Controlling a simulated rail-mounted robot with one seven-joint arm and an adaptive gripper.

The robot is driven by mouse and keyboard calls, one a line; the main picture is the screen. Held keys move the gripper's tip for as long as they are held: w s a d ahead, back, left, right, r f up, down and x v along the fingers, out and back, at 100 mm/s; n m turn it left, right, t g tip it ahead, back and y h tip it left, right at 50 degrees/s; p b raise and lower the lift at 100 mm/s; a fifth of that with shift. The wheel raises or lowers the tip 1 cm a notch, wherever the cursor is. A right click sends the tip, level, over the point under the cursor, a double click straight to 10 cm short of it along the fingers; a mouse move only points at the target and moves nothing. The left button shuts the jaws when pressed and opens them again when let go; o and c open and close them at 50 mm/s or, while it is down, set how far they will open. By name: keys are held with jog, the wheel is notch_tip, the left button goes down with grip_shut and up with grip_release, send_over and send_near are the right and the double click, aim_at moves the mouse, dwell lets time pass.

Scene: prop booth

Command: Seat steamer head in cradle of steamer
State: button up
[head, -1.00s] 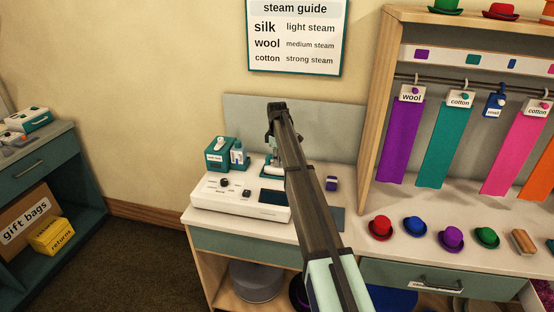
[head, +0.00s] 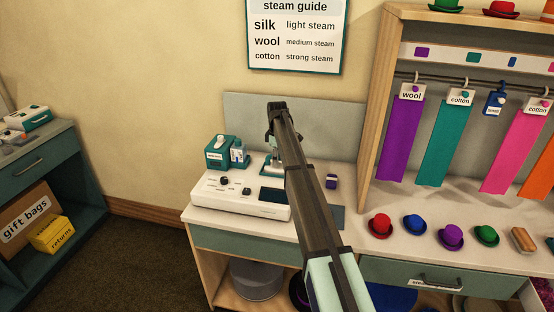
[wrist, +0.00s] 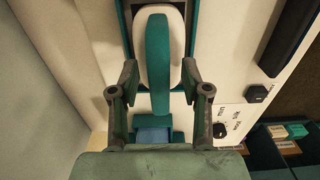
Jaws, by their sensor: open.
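The white steamer (head: 240,198), with knobs and a dark panel, stands on the left counter. In the wrist view, the steamer head (wrist: 158,45) is a white rounded piece with a teal strip down its middle. It lies between teal side rails of the cradle (wrist: 192,20); I cannot tell whether it rests fully down. My gripper (wrist: 160,75) is open, one finger on each side of the head's lower end, with gaps beside it. In the head view my arm hides the gripper and most of the cradle area.
A teal box (head: 220,152) and a small bottle (head: 239,152) stand behind the steamer at left. A small purple item (head: 331,181) stands right of my arm. Several hats, such as the red hat (head: 380,226), line the right counter. A grey panel (head: 335,125) backs the steamer.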

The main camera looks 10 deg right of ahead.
notch_tip(320, 180, up, 12)
dwell(0.6)
